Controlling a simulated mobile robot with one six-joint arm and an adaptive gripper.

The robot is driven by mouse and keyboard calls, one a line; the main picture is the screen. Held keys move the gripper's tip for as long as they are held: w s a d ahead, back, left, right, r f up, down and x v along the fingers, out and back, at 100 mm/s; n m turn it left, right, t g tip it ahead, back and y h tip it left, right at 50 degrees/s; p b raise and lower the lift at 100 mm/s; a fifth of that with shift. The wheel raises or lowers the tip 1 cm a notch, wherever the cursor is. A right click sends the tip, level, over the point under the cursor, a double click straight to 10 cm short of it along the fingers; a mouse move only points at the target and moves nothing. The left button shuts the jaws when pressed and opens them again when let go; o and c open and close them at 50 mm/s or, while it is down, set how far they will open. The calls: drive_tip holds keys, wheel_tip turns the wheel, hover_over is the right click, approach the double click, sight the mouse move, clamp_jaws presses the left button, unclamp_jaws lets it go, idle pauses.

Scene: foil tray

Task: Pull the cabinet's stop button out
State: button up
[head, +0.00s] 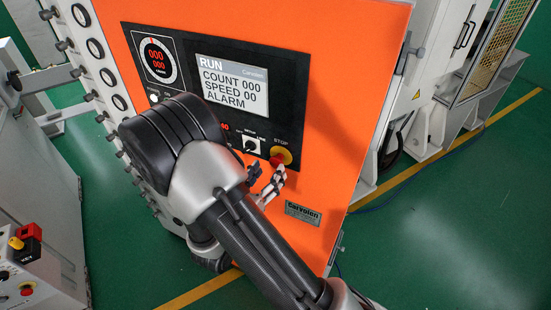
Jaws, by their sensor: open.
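The cabinet (335,130) has an orange front with a black control panel on it. Its stop button (276,159) is red on a yellow collar, under the word STOP at the panel's lower right. How far the button stands out is too small to tell. My gripper (269,172) is open, just below and left of the button, with a fingertip close to it. I cannot tell whether it touches. My arm covers the panel's lower left part.
The panel's screen (232,84) reads RUN, COUNT 000, SPEED 00, ALARM. A selector knob (252,145) sits left of the stop button. Another machine with a red button (27,290) stands at the lower left. Green floor (440,220) is clear at the right.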

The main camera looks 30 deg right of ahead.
sight(274, 163)
drive_tip(key=shift+p+x, duration=0.4)
drive_tip(key=shift+x, duration=2.4)
drive_tip(key=shift+c, duration=0.4)
clamp_jaws()
